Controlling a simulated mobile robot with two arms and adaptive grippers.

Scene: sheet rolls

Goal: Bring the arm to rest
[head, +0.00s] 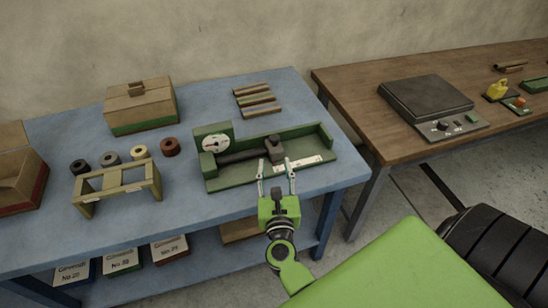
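My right gripper (274,177) is in the lower middle of the head view, at the end of a green arm. Its two thin fingers are spread apart with nothing seen between them. They reach over the front edge of the blue table (220,232), at the front of a green gauge tray (240,172). Whether the fingertips touch the tray I cannot tell. A dark bar with a block-shaped head (275,149) lies in the tray, just beyond the fingers. My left gripper is not in view.
A wooden rack (118,188), several small rolls (170,147), a lidded box (141,104) and sheet strips (257,99) are on the blue table. Boxes (122,260) stand on its lower shelf. A brown table (375,138) with a flat dark device (426,97) stands at right, past a floor gap.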

